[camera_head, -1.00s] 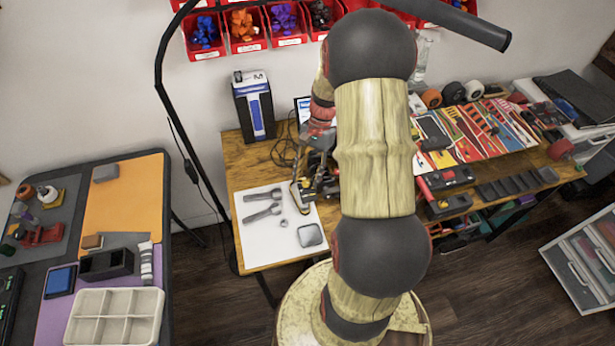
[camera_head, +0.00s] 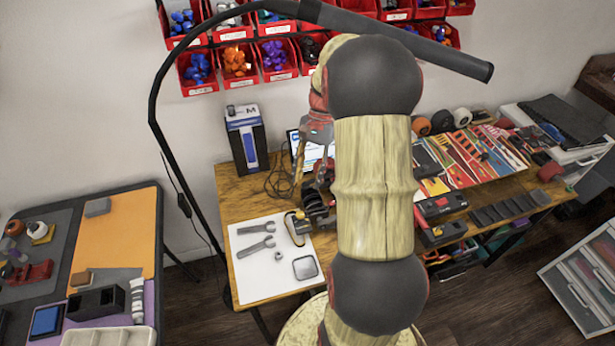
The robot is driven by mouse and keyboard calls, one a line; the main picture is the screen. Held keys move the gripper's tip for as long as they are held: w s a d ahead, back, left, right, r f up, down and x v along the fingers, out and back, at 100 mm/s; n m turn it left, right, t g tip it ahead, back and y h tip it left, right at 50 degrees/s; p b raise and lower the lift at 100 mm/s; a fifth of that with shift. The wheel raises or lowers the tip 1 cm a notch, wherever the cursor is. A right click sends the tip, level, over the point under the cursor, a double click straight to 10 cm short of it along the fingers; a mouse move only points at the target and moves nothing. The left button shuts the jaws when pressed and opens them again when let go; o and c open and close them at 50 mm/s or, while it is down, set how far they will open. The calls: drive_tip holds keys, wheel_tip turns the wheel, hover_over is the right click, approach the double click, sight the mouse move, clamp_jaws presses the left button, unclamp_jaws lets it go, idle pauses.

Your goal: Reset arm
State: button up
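My arm stands upright in the middle of the head view and covers part of the workbench. Its far end bends down at the left, where my reddish wrist shows above the bench. My gripper (camera_head: 300,172) seems to be there, small and partly hidden by my arm. The wooden workbench (camera_head: 226,190) has a white mat (camera_head: 252,283) with wrenches (camera_head: 256,236), a nut (camera_head: 278,256) and a square grey dish (camera_head: 305,267). A small yellow and black tool (camera_head: 298,226) lies near the mat's right edge.
A black lamp pole (camera_head: 154,110) rises left of the bench, and its arm (camera_head: 400,40) crosses overhead. Red bins (camera_head: 236,64) hang on the wall. A blue-white box (camera_head: 246,138) and a screen (camera_head: 310,150) stand behind. Another table (camera_head: 125,225) is left; drawers (camera_head: 585,285) are right.

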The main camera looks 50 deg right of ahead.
idle(0.4)
drive_tip(key=s+a+r+n+t+h, duration=0.1)
drive_tip(key=s+a+r+n+t, duration=0.1)
drive_tip(key=a+r+n, duration=0.3)
drive_tip(key=s+a+r+n+t+h, duration=0.1)
drive_tip(key=s+a+r+n, duration=0.3)
drive_tip(key=a, duration=1)
drive_tip(key=s+a+r+n+t+h, duration=0.2)
drive_tip(key=a+r+n, duration=0.4)
drive_tip(key=a, duration=0.3)
drive_tip(key=shift+s+a+r+t, duration=0.15)
drive_tip(key=shift+s+r+t, duration=0.3)
drive_tip(key=shift+r+t, duration=0.4)
drive_tip(key=shift+c, duration=1.1)
